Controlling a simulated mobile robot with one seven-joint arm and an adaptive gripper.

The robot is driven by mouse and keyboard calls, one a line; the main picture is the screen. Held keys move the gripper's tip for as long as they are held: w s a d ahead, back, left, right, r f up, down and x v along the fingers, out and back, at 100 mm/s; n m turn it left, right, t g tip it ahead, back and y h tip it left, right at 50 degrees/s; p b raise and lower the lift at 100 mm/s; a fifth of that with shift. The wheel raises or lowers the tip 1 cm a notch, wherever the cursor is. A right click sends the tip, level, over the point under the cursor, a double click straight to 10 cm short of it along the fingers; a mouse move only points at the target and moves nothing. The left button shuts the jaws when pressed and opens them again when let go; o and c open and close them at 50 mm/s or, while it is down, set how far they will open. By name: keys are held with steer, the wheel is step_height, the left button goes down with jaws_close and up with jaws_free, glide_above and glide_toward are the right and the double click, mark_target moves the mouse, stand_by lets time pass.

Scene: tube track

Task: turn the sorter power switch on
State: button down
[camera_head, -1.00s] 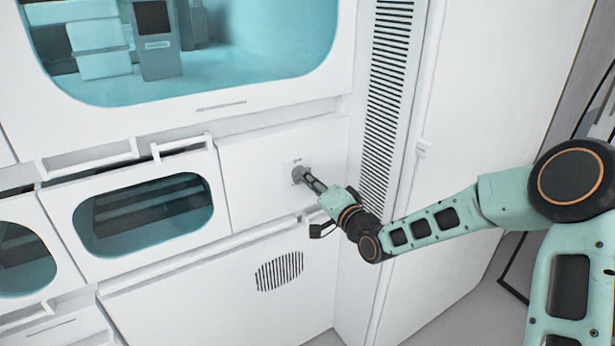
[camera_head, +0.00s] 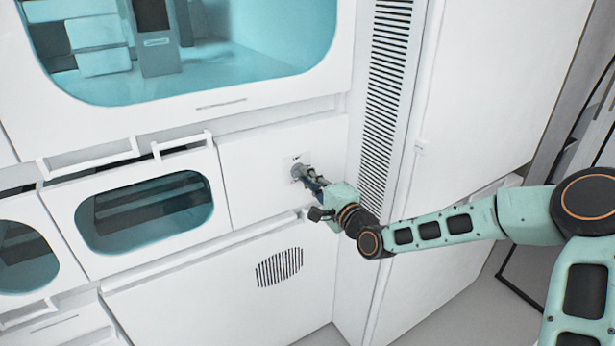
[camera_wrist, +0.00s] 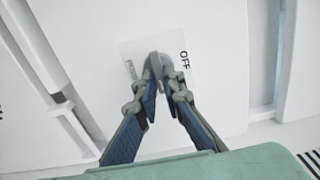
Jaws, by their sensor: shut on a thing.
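The sorter power switch (camera_head: 298,170) is a grey rotary knob on a small white label plate on the white front panel, left of the slatted vent strip. In the wrist view the knob (camera_wrist: 156,62) shows between my fingertips, and the plate reads "OFF" at its right side; the lettering at its left is too small to read surely. My gripper (camera_head: 304,175) is at the panel with its two fingers shut on the knob. The fingertips (camera_wrist: 157,85) also show in the wrist view, converging on the knob and hiding part of it.
A windowed drawer (camera_head: 145,212) with a protruding handle (camera_head: 182,145) is left of the switch. A large teal window (camera_head: 190,50) is above. A lower panel with a round grille (camera_head: 279,267) is below. A tall slatted vent (camera_head: 385,95) stands to the right.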

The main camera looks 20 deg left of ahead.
stand_by(0.3)
steer(key=c, duration=2)
jaws_free()
steer(key=shift+c, duration=0.2)
steer(key=v, duration=1.2)
steer(key=shift+s+a, duration=0.1)
steer(key=shift+s, duration=0.05)
